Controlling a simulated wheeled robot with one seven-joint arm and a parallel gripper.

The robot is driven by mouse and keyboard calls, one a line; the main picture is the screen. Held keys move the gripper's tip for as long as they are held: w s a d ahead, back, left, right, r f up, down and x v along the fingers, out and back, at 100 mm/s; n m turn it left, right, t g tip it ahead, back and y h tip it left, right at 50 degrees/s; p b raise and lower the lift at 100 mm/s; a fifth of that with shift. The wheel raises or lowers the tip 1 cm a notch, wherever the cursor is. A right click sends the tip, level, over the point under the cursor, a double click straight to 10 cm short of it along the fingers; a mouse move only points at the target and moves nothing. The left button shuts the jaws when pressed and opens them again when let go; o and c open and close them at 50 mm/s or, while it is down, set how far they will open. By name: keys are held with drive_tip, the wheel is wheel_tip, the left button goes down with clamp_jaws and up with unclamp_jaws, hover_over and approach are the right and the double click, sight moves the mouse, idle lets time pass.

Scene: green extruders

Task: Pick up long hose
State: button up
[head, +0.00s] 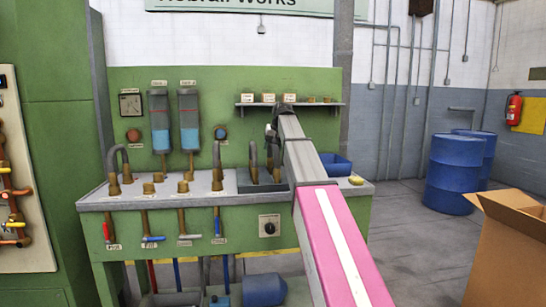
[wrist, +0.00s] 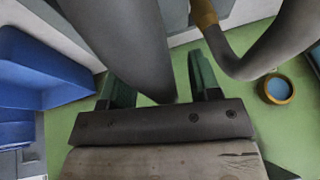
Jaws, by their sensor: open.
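My gripper (head: 272,130) is in front of the green panel, above the sink. In the wrist view my gripper (wrist: 163,85) is open, its two green fingers apart. A thick grey hose (wrist: 125,40) comes down close to the camera and reaches between the fingers. I cannot tell whether it touches them. A second grey hose (wrist: 245,62) curves up from a brass fitting at the right of the wrist view. In the head view grey hoses stand at the sink (head: 253,155), at the middle (head: 217,155) and at the left (head: 112,160). Which one is the long hose is not clear.
A grey counter (head: 150,195) runs along the green machine (head: 180,85), with several brass fittings. A small shelf (head: 300,104) hangs behind my arm. A blue bin (head: 336,165) is right of my arm; it also shows in the wrist view (wrist: 45,75). A cardboard box (head: 505,245) stands right.

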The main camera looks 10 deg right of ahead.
drive_tip(key=shift+c, duration=0.3)
clamp_jaws()
